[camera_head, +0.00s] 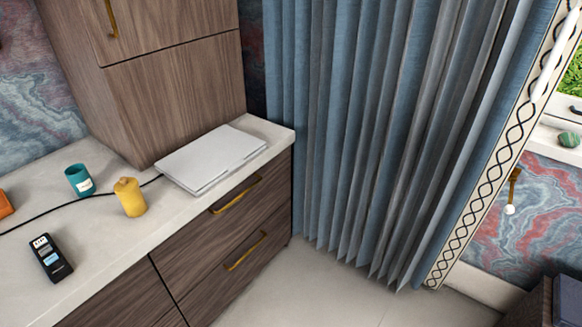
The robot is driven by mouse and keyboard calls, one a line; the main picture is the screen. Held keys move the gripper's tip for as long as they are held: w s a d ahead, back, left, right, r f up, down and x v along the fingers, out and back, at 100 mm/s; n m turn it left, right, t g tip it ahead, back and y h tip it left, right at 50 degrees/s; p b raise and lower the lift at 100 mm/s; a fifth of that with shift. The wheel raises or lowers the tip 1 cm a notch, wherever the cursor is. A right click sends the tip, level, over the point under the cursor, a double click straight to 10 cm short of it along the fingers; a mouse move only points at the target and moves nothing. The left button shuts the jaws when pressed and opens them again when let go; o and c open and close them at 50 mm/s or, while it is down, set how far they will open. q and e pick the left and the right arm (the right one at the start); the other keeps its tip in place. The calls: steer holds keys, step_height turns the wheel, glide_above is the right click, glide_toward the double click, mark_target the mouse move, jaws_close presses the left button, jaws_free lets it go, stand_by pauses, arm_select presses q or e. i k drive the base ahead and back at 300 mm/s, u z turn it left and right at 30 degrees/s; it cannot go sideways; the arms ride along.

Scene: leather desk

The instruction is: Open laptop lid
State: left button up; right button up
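A flat, light grey laptop (208,160) lies shut near the right end of the white countertop (100,238). Its lid is down over the base, and a thin dark edge shows along the front side. A black cable (92,197) runs along the counter to the laptop's left end. Neither of my grippers shows in the head view.
A teal cup (79,180), a yellow jar (130,197) and a black handheld device (50,257) stand or lie left of the laptop. A wooden cabinet (178,100) rises behind it. Blue-grey curtains (375,130) hang right of the counter, above open floor.

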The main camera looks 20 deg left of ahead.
mark_target(224, 148)
steer(key=z, duration=0.05)
steer(key=i, duration=0.75)
steer(key=u, duration=2.25)
